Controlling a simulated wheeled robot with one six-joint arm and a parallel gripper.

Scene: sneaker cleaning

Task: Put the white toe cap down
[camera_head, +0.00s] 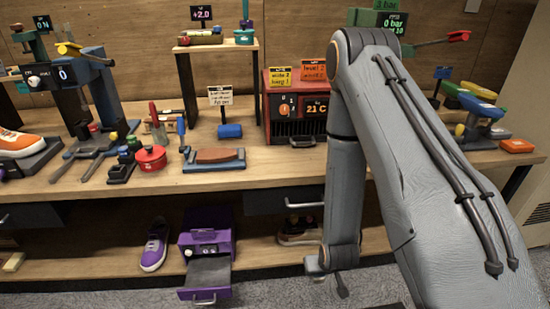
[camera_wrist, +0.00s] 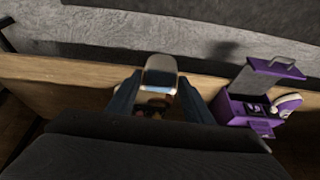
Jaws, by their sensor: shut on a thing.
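The white toe cap (camera_wrist: 160,76) shows as a pale, rounded piece between the fingertips of my gripper (camera_wrist: 158,84) in the wrist view. My gripper is shut on it. In the head view my gripper hangs low in front of the lower shelf, and the toe cap cannot be made out there. A dark sneaker with orange and white parts (camera_head: 299,232) is on the lower shelf, partly hidden by my arm. In the wrist view something with orange and yellow (camera_wrist: 152,108) shows between my fingers, mostly hidden; I cannot tell whether the cap touches it.
A purple machine (camera_head: 206,238) with its drawer out stands on the lower shelf (camera_head: 110,258), beside a purple sneaker (camera_head: 154,246). The workbench (camera_head: 280,170) above holds several tools and a red oven (camera_head: 295,110). A drawer handle (camera_head: 304,205) juts out near my arm. Grey floor lies in front.

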